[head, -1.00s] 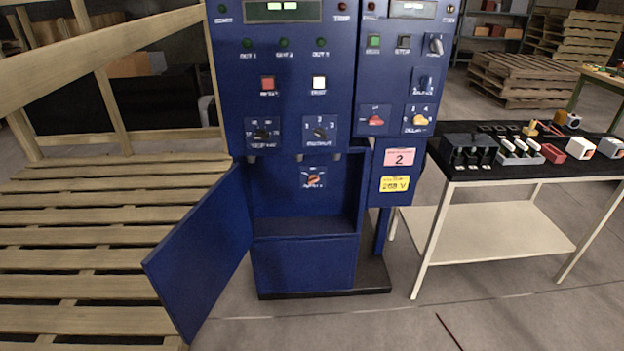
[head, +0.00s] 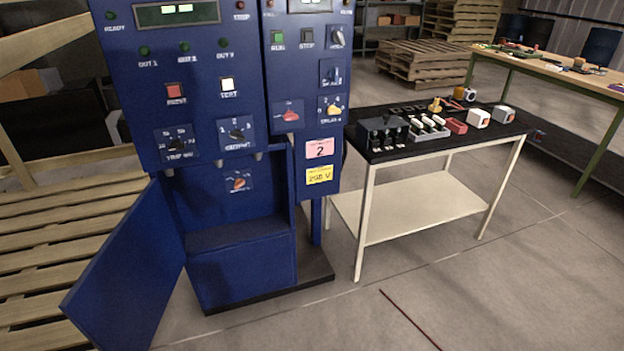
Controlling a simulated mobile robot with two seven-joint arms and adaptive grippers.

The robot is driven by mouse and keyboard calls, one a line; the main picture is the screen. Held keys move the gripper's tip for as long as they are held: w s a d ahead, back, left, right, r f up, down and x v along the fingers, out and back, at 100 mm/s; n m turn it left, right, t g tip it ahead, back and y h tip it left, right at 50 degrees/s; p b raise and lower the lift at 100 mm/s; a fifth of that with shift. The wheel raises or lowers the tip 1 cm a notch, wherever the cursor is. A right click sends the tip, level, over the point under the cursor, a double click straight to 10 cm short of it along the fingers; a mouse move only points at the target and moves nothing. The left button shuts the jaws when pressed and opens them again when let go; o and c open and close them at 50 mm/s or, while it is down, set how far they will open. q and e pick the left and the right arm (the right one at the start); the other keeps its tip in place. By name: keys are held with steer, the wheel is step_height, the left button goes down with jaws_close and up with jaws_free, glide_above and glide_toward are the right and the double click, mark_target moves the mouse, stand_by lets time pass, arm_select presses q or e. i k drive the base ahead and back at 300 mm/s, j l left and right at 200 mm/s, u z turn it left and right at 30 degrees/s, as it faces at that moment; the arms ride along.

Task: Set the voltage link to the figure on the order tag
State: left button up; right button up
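The blue control cabinet (head: 205,105) stands at the left with its lower door (head: 125,270) hanging open to the left. Inside the open bay, a small plate carries a rotary link with an orange-red pointer (head: 238,184); its markings are too small to read. On the cabinet's right section hang a pink tag (head: 319,149) with a large 2 and, below it, a yellow tag (head: 319,177) whose blurred figure looks like 208 V. Neither of my grippers shows in the head view.
A black-topped bench (head: 450,145) with tools and small parts stands right of the cabinet. Wooden pallets (head: 60,240) lie at the left and more (head: 420,65) at the back. A long worktable (head: 560,75) is at the far right.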

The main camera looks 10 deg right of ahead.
mark_target(239, 182)
steer(key=i+l+u, duration=0.1)
steer(key=i+l, duration=0.45)
steer(key=l, duration=0.2)
steer(key=i+l+u, duration=0.15)
steer(key=i+l, duration=0.4)
steer(key=l, duration=0.25)
steer(key=u, duration=0.05)
